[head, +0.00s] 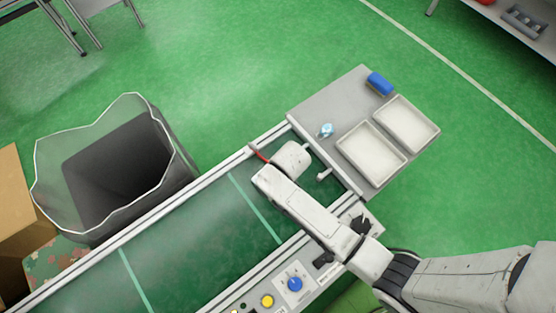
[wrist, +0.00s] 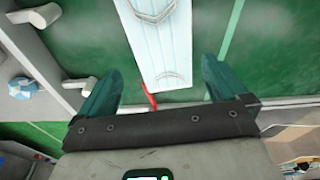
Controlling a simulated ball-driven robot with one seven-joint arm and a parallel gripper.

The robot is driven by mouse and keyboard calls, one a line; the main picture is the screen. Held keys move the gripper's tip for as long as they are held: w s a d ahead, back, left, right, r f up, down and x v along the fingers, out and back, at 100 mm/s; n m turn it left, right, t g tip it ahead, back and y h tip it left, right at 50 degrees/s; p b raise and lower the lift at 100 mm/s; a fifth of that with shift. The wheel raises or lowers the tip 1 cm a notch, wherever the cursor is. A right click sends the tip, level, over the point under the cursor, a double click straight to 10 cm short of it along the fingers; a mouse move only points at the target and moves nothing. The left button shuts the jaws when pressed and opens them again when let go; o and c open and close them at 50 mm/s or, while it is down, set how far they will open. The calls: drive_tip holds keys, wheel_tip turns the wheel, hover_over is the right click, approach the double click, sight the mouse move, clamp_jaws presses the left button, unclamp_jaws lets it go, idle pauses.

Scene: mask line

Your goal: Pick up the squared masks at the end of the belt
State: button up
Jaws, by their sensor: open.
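A flat light-blue pleated mask (wrist: 163,35) lies on the green belt (wrist: 200,20) in the wrist view. It runs from the top edge down between my fingers. My gripper (wrist: 160,68) is open, with one teal finger on each side of the mask and nothing held. I cannot tell how far above the belt the fingers are. In the head view my arm reaches over the end of the belt (head: 200,237) and hides the mask and my fingers.
Past the belt's end stands a grey table (head: 318,103) with two white trays (head: 371,146) (head: 407,124), a blue object (head: 380,83) and a small light-blue item (head: 326,130). A lined bin (head: 180,150) stands left of the belt. A control panel (head: 280,289) sits at the near side.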

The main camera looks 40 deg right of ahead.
drive_tip(key=shift+w+a+f, duration=0.15)
drive_tip(key=shift+f, duration=1.35)
drive_tip(key=shift+w+a+f, duration=0.1)
drive_tip(key=shift+f, duration=1.35)
drive_tip(key=c, duration=0.8)
